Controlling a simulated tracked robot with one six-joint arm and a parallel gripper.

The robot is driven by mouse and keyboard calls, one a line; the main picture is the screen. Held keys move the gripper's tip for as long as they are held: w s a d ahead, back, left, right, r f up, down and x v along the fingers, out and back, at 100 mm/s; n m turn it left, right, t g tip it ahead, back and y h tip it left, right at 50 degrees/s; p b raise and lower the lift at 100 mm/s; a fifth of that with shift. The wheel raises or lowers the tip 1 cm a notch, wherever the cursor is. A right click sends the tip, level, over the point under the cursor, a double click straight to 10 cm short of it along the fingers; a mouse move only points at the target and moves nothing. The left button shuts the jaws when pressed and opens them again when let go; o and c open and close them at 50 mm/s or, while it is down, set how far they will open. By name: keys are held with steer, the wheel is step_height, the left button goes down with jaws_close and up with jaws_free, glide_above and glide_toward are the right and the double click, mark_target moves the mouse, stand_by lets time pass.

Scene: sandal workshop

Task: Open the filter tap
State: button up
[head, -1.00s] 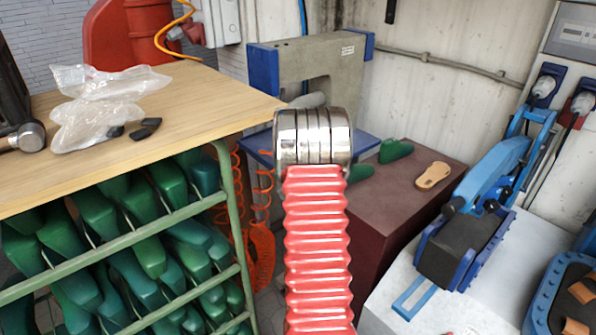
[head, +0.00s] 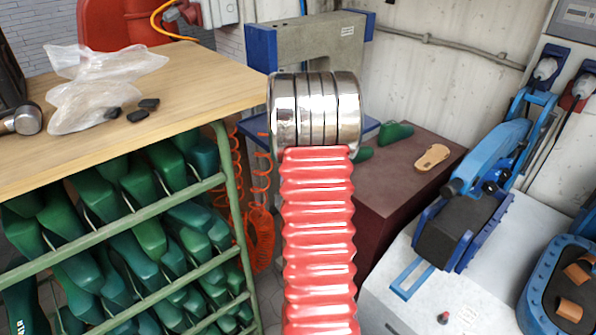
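I cannot pick out a filter tap for certain in the head view. A red machine body (head: 110,25) is cut off by the top edge at the upper left. A yellow hose (head: 157,22) loops in front of it to a red fitting (head: 190,12) beside a light grey box (head: 222,10). Whether the tap is among these parts cannot be told. My gripper is not in view. A red ribbed column topped with chrome rings stands in the middle and hides part of the scene behind it.
A wooden table (head: 190,85) with plastic bags (head: 95,95) stands left, over a green rack (head: 235,215) of green shoe lasts. A grey press (head: 310,45) and a maroon bench (head: 400,195) stand behind. A blue clamp machine (head: 490,165) is at right. Orange coiled hoses (head: 262,235) hang between.

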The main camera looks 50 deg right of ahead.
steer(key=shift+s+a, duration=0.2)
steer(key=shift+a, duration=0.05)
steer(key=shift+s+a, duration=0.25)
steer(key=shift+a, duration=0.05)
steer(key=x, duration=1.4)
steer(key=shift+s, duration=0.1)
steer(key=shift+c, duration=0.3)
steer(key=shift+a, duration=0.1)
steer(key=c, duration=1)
